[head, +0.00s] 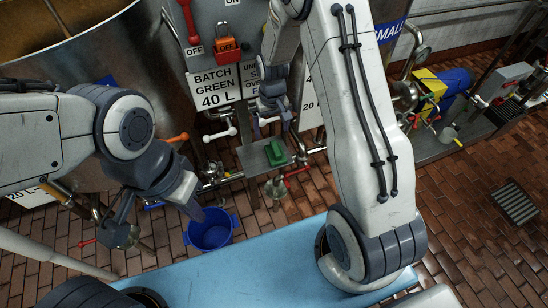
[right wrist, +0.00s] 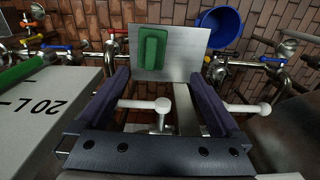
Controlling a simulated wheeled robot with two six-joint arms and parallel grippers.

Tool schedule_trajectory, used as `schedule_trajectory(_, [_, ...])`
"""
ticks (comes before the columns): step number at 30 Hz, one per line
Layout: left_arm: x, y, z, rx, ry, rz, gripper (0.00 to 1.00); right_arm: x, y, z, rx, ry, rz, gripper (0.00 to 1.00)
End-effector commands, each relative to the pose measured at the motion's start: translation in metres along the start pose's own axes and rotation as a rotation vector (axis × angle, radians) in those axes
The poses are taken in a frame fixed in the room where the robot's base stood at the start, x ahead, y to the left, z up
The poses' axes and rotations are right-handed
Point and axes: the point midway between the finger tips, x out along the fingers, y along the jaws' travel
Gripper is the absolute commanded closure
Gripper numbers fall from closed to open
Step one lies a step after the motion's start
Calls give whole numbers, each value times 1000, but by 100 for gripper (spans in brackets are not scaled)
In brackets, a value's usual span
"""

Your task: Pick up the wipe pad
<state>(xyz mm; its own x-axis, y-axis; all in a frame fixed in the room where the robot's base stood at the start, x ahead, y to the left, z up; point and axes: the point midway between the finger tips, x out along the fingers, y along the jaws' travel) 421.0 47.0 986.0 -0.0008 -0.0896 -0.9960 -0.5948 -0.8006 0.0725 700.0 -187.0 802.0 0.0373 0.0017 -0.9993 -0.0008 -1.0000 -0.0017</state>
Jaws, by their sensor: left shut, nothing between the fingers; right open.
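The wipe pad, a green block with a raised grip, (head: 275,152) lies on a small grey metal shelf (head: 252,158) in the head view. In the right wrist view the pad (right wrist: 153,47) lies on the left half of the shelf (right wrist: 190,62). My right gripper (head: 273,122) is open and empty. In the right wrist view its fingertips (right wrist: 160,76) are spread on either side of the shelf's near edge, short of the pad.
The blue bucket (head: 212,233) stands on the brick floor. White-handled valves (right wrist: 158,104) and pipes lie close below my right gripper. A panel with a "BATCH GREEN 40 L" sign (head: 215,87) and an orange lock (head: 227,48) rises behind.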

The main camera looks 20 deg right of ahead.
Motion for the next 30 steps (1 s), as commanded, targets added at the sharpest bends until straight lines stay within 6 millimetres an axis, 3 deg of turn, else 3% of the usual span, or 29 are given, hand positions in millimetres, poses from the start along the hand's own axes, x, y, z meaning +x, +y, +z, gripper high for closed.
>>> schedule_trajectory(1, [11, -1, 1, 0, 0, 0, 100, 29, 12, -4, 25, -10, 2, 0])
schedule_trajectory(2, [13, -1, 1, 0, 0, 0, 100, 38, 18, -6, 37, -10, 3, 0])
schedule_trajectory(9, [6, 0, 0, 0, 0, 0, 100, 63, 17, -16, 33, -36, 2, 0])
schedule_trajectory(24, [0, 0, 0, 0, 0, 0, 100, 126, 17, -8, 32, -41, 2, 0])
schedule_trajectory(30, [-1, 0, 0, 0, 0, 0, 100, 137, 17, -8, 32, -37, 2, 0])
